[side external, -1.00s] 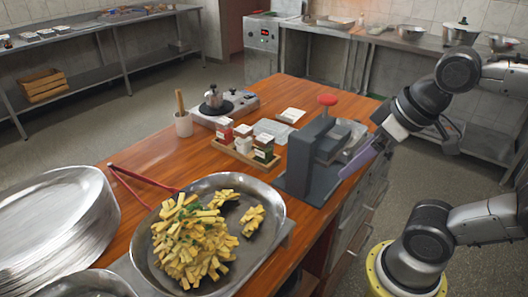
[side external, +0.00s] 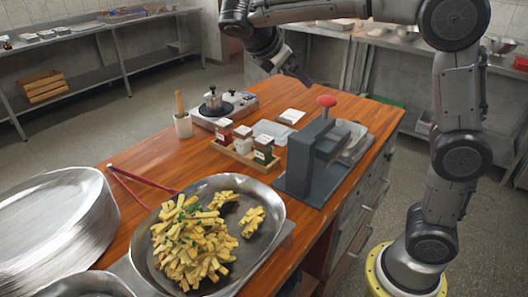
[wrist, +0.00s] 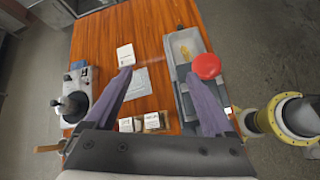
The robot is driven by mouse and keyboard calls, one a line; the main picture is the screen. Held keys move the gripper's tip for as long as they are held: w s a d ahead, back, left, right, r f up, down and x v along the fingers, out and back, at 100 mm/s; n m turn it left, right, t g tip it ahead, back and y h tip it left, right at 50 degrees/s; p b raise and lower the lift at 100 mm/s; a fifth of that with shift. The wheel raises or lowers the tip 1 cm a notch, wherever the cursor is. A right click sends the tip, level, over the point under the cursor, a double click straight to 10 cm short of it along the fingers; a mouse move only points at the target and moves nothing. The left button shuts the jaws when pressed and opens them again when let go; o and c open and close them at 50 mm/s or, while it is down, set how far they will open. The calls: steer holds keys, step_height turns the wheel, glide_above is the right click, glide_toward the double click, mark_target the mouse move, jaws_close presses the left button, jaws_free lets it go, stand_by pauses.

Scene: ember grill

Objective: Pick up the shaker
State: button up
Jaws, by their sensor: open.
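Several small shakers stand in a wooden tray (side external: 228,154) on the wooden counter: a red one (side external: 224,131), a white one (side external: 243,147) and a green one (side external: 264,152). I cannot tell which one the task names. In the wrist view, two white-topped shakers (wrist: 152,121) show low in the middle, partly cut off by my gripper's body. My gripper (wrist: 159,75) is open and empty, with purple fingers spread wide above the counter. In the side view it hangs high, behind and above the tray (side external: 297,78), apart from all shakers.
A grey press with a red knob (side external: 327,101) stands right of the tray. A burner unit (side external: 238,104) and a cup with a wooden handle (side external: 183,125) stand to its left.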

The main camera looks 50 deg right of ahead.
steer(key=w+a+f+n+h, duration=0.1)
steer(key=w+a+n+h, duration=0.2)
steer(key=w, duration=0.4)
steer(key=n, duration=0.1)
glide_above(259, 151)
steer(key=d, duration=0.2)
step_height(259, 151, down, 16)
steer(key=shift+f, duration=0.1)
step_height(259, 151, down, 2)
steer(key=shift+f, duration=0.15)
step_height(259, 151, down, 4)
steer(key=shift+f, duration=0.1)
steer(key=shift+x, duration=1.15)
steer(key=shift+d, duration=0.4)
